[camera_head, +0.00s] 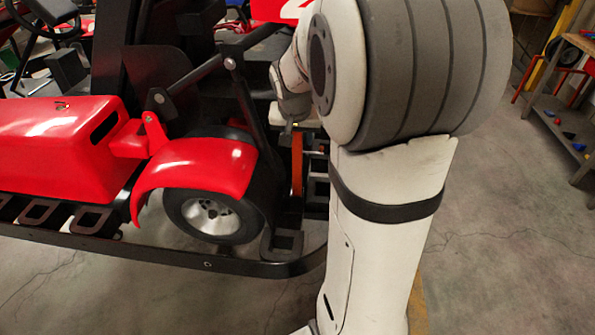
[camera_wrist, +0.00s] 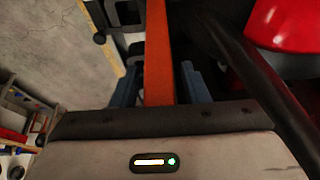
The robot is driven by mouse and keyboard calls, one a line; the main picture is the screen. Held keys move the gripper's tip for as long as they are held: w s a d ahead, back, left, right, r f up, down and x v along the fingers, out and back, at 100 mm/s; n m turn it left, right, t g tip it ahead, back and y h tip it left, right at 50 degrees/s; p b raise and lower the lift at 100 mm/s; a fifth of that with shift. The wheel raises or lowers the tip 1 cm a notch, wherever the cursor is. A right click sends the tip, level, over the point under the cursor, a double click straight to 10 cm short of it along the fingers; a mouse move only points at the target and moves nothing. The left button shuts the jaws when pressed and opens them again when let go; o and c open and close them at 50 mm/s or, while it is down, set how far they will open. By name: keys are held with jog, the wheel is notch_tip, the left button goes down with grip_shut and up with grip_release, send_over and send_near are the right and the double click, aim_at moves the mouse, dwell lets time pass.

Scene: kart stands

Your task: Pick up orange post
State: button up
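The orange post (camera_head: 297,165) stands upright beside the kart's rear wheel in the head view, partly hidden by my arm. In the wrist view the orange post (camera_wrist: 158,50) runs from the top edge down to my gripper's dark front edge. My gripper (camera_wrist: 161,80) has its two blue-grey fingers on either side of the post. A gap shows between each finger and the post, so the gripper looks open around it.
A red kart (camera_head: 60,145) with a black bumper bar fills the left. Its red fender and rear wheel (camera_head: 212,215) are close to the post. A dark bar (camera_wrist: 245,60) lies close on the right in the wrist view. A shelf (camera_head: 562,125) stands far right; grey floor (camera_head: 500,240) is free.

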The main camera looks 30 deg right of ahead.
grip_shut()
jog(key=shift+r, duration=0.1)
dwell(0.5)
